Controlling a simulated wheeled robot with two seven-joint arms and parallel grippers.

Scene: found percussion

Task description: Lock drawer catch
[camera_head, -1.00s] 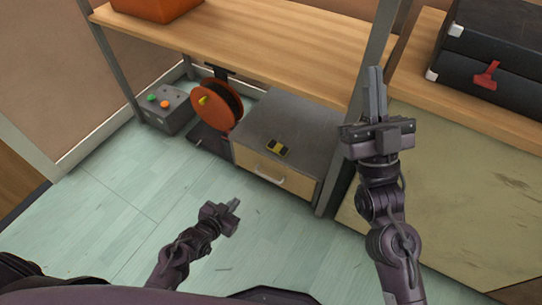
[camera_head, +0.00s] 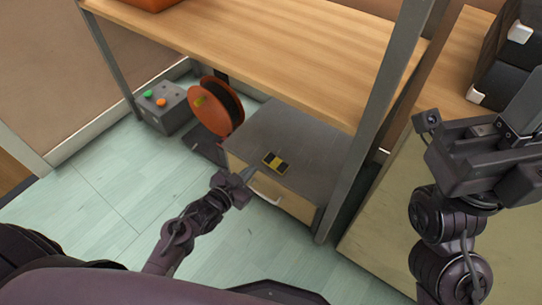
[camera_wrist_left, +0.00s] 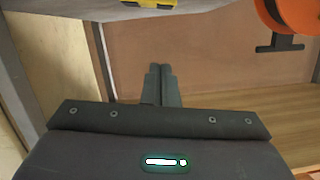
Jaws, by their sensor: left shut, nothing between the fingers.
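The drawer catch is a small yellow and black piece (camera_head: 275,163) on the grey top of the drawer cabinet (camera_head: 300,135), near its front edge. Its yellow part also shows at the top edge of the left wrist view (camera_wrist_left: 150,3). The cabinet's pale drawer front carries a light handle (camera_head: 264,197), partly hidden by my arm. My left gripper (camera_head: 248,174) is shut and empty, close to the cabinet's front edge, just left of the catch and apart from it. Its closed fingers show in the left wrist view (camera_wrist_left: 162,86). My right gripper (camera_head: 520,115) is at the far right, its fingertips partly cut off.
An orange reel (camera_head: 212,108) stands left of the cabinet, beside a grey box (camera_head: 165,110) with green and orange buttons. A wooden shelf (camera_head: 270,50) hangs over the cabinet. A metal post (camera_head: 375,120) rises at its right. The floor in front is clear.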

